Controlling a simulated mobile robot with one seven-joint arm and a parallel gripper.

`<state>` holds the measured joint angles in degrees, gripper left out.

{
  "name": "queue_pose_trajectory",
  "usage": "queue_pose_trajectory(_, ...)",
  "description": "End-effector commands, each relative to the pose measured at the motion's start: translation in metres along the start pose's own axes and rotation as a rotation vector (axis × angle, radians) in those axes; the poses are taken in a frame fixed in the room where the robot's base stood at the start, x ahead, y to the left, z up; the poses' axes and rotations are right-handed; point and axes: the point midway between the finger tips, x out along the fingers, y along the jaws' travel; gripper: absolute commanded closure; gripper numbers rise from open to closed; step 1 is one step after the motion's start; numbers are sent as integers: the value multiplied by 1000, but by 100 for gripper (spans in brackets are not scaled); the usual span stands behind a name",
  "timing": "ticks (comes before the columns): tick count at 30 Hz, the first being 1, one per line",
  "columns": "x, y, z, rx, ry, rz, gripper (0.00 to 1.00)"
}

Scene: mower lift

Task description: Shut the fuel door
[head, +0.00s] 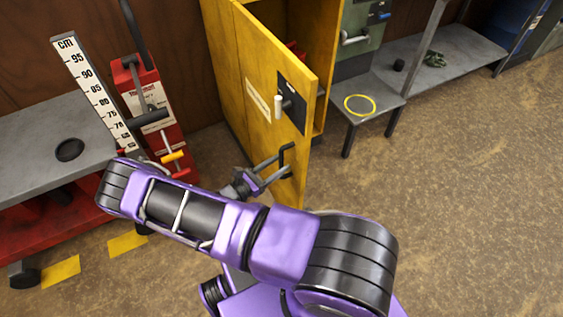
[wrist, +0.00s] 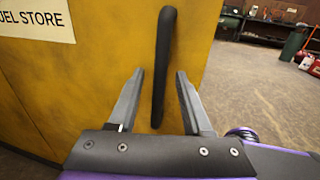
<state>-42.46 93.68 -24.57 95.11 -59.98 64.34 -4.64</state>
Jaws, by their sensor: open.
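The yellow fuel door (head: 258,62) stands swung open from its cabinet (head: 222,75) in the head view. Its outer face carries a black panel with a pale lever (head: 278,107) and, lower down, a black bar handle (head: 289,150). My gripper (head: 277,172) is at this handle, on the door's outer side. In the wrist view my gripper (wrist: 160,78) is open, with the upright handle (wrist: 164,40) appearing between its two fingers. I see no finger clamped on it; whether the fingertips reach past the bar is unclear. A "…EL STORE" label (wrist: 38,20) shows on the door.
A red machine (head: 150,105) with a centimetre scale (head: 92,85) stands left of the cabinet, beside a grey-topped red bench (head: 45,140). A grey bench with a yellow ring (head: 360,105) stands to the right. The brown floor (head: 455,185) at right is clear.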

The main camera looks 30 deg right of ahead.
Motion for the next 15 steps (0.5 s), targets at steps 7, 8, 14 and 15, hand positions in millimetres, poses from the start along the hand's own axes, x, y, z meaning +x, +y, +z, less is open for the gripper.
queue_pose_trajectory(7,17,0,0,0,1,0,50)
queue_pose_trajectory(8,17,0,0,0,1,0,50)
queue_pose_trajectory(14,18,0,0,0,0,0,50)
queue_pose_trajectory(15,17,0,0,0,0,0,54)
